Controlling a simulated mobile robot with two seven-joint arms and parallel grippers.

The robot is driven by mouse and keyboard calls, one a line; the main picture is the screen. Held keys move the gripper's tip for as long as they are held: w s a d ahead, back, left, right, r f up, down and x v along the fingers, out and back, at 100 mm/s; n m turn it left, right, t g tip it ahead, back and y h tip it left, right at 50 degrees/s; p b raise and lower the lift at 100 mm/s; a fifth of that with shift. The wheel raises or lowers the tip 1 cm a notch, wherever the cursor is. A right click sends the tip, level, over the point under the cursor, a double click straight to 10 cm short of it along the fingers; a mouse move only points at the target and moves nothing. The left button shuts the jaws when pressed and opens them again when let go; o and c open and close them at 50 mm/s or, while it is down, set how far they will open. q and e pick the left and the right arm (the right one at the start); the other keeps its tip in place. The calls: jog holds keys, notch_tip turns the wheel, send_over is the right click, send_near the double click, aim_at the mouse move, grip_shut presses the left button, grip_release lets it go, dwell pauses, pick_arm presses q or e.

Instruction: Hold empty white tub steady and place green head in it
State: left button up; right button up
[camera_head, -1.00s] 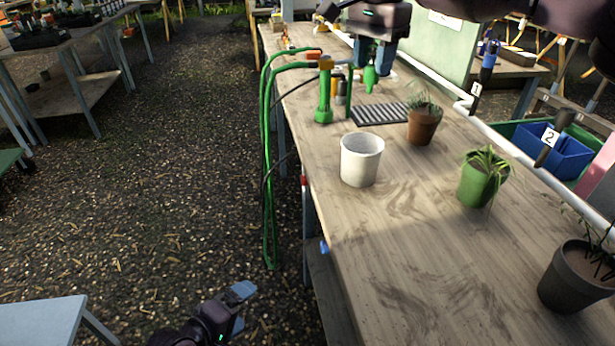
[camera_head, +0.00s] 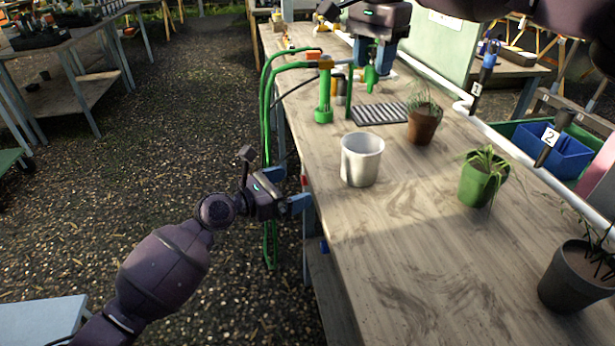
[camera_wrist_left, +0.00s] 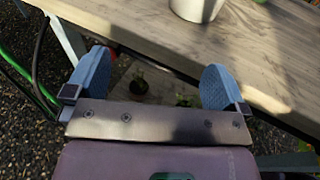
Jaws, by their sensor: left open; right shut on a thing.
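The white tub (camera_head: 360,168) stands upright and empty on the wooden bench, near its left edge; its lower part also shows at the top of the left wrist view (camera_wrist_left: 196,8). My left gripper (camera_head: 288,189) is open and empty beside the bench's left edge, to the left of the tub and apart from it. In the left wrist view, its blue fingers (camera_wrist_left: 157,75) are spread wide toward the bench edge. My right gripper (camera_head: 377,58) is shut on the green head (camera_head: 371,78), above the far part of the bench. The head hangs apart from the tub.
A green cylinder (camera_head: 324,98) with hoses stands behind the tub, beside a dark ribbed tray (camera_head: 379,115). A terracotta pot (camera_head: 422,127), a green pot (camera_head: 478,187) and a dark pot (camera_head: 572,280) stand to the right. The near bench top (camera_head: 400,265) is clear.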

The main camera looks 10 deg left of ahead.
aim_at(345, 164)
pick_arm(q)
jog(key=d+r+m+h, duration=0.1)
jog(key=d+r+h, duration=0.1)
jog(key=d+r, duration=0.25)
jog(key=x, duration=1.1)
jog(key=shift+s+d+f, duration=0.2)
jog(key=shift+s+d, duration=0.05)
jog(key=shift+d, duration=0.2)
jog(key=shift+c, duration=0.2)
jog(key=c, duration=0.7)
pick_arm(e)
notch_tip(345, 164, down, 13)
jog(key=shift+r, duration=0.15)
dwell(1.0)
